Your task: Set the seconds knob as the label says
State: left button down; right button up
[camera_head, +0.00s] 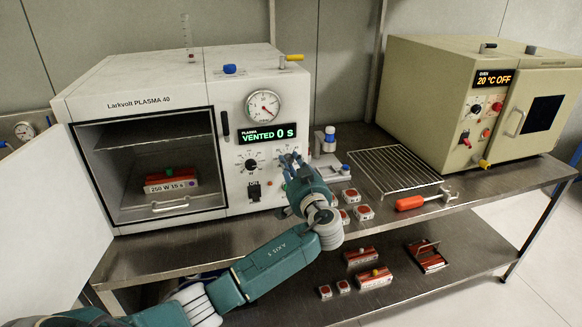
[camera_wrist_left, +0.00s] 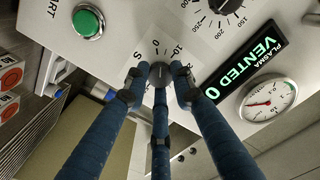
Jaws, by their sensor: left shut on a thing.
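The plasma machine (camera_head: 140,87) has its door open. Its display (camera_head: 266,134) reads "VENTED 0 S". The label (camera_head: 167,187) on a red-topped carrier inside the chamber reads "250 W 15 s", though its digits are small. My left gripper (camera_head: 288,160) is at the front panel, right of the watts knob (camera_head: 250,165). In the left wrist view its fingers (camera_wrist_left: 160,78) are shut around the dark seconds knob (camera_wrist_left: 160,70), in front of a scale marked 0, 10, 20. The fingers partly cover the knob, so its pointer is hidden. My right gripper is not in view.
A green button (camera_wrist_left: 88,20) sits near the seconds scale. A pressure gauge (camera_head: 263,106) is above the display. A wire rack (camera_head: 392,170), an orange-handled tool (camera_head: 410,203) and small red-and-white parts (camera_head: 363,212) lie on the bench to the right. An oven (camera_head: 430,95) stands beyond.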

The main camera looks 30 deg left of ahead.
pick_arm(q)
jog(key=shift+m, duration=0.9)
jog(key=m, duration=0.2)
jog(key=shift+r+m, duration=0.2)
jog(key=shift+m, duration=0.1)
jog(key=m+p, duration=0.2)
jog(key=m, duration=0.3)
jog(key=shift+w+m+p, duration=0.1)
jog(key=shift+m+p, duration=0.5)
jog(key=shift+m, duration=0.4)
